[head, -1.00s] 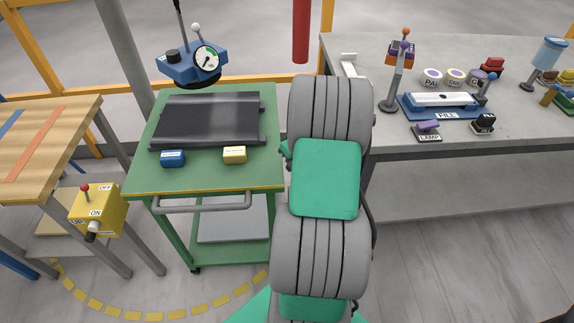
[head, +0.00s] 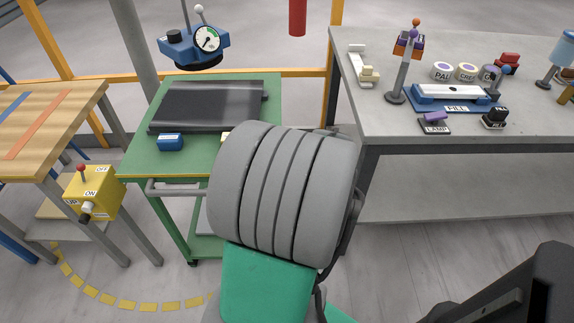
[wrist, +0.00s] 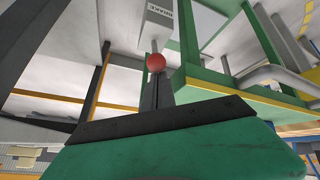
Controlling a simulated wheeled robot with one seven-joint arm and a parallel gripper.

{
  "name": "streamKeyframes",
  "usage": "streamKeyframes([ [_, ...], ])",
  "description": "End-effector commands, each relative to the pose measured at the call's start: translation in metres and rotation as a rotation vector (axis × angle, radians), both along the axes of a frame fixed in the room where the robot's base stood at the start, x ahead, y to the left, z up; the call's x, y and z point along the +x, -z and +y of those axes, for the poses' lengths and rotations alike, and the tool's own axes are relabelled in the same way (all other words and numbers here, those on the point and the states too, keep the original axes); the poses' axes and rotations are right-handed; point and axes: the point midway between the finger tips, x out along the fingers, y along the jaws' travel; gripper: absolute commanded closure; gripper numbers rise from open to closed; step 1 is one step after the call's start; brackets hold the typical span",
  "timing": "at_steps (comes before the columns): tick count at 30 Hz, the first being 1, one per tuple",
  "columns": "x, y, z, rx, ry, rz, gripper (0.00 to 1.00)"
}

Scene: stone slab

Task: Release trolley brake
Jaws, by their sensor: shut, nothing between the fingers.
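The green trolley (head: 143,164) stands left of centre in the head view, partly hidden by my arm. Its green frame (wrist: 230,80) and grey handle bar (wrist: 275,73) show at the right of the wrist view. A red ball knob (wrist: 156,62) on a short pale stem shows in the wrist view, below a whitish box (wrist: 158,17) with small lettering too hard to read. My gripper (wrist: 157,83) is shut and empty, its dark fingers pointing at the knob. Whether they touch it I cannot tell. My gripper is hidden in the head view.
A grey workbench (head: 400,130) with several devices stands at right. A blue block (head: 170,142) and a dark plate (head: 208,105) lie on the trolley.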

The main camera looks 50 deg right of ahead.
Motion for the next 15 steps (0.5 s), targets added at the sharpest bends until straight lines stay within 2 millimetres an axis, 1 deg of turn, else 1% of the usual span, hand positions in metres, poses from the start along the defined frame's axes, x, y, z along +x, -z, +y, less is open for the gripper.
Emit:
streamKeyframes([
  [5, 0.002, -0.002, 0.001, 0.001, -0.004, -0.001, 1.0],
  [15, 0.002, -0.017, 0.001, 0.001, -0.004, -0.001, 1.0],
])
